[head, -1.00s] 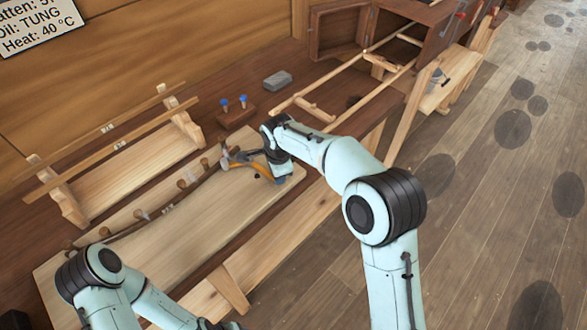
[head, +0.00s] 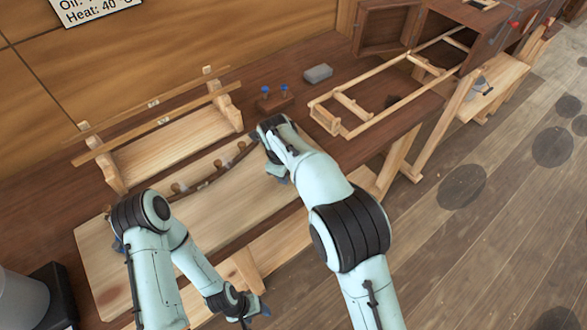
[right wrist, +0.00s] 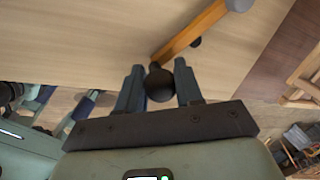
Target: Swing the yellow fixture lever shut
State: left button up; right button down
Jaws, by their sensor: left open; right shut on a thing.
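The yellow fixture lever (right wrist: 192,34) shows in the right wrist view as an orange-yellow bar over the pale board, with a grey pivot end at the top and a dark round knob (right wrist: 159,86). My right gripper (right wrist: 159,74) is shut on that knob, one finger at each side. In the head view my right arm hides the lever, and only a bluish part of the right gripper (head: 277,173) shows. My left gripper (head: 245,308) is open and empty, low in front of the bench edge. A dark curved batten (head: 212,178) lies along pegs on the board (head: 215,208).
A wooden rack with long strips (head: 175,140) stands behind the board. A block with blue-topped pins (head: 274,100) and a grey block (head: 318,73) lie farther back. A wooden ladder-like frame (head: 345,105) lies to the right. Floor is open at right.

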pick_arm(q)
jog(key=shift+w+r, duration=0.1)
jog(key=shift+r, duration=0.05)
pick_arm(e)
jog(key=shift+s+a+m, duration=0.1)
jog(key=shift+a+m, duration=0.2)
jog(key=shift+a, duration=0.25)
jog(key=c, duration=0.8)
grip_release()
pick_arm(q)
jog(key=shift+a, duration=0.1)
pick_arm(e)
jog(key=shift+o, duration=0.2)
jog(key=shift+r, duration=0.1)
jog(key=shift+r, duration=0.3)
pick_arm(q)
jog(key=shift+w+r+p, duration=0.55)
jog(key=shift+w+r, duration=0.1)
pick_arm(e)
notch_tip(320, 180, up, 12)
jog(key=s+a, duration=0.1)
jog(key=s, duration=0.1)
jog(key=shift+s+r, duration=0.15)
pick_arm(q)
jog(key=shift+s, duration=0.15)
pick_arm(e)
jog(key=shift+a, duration=0.1)
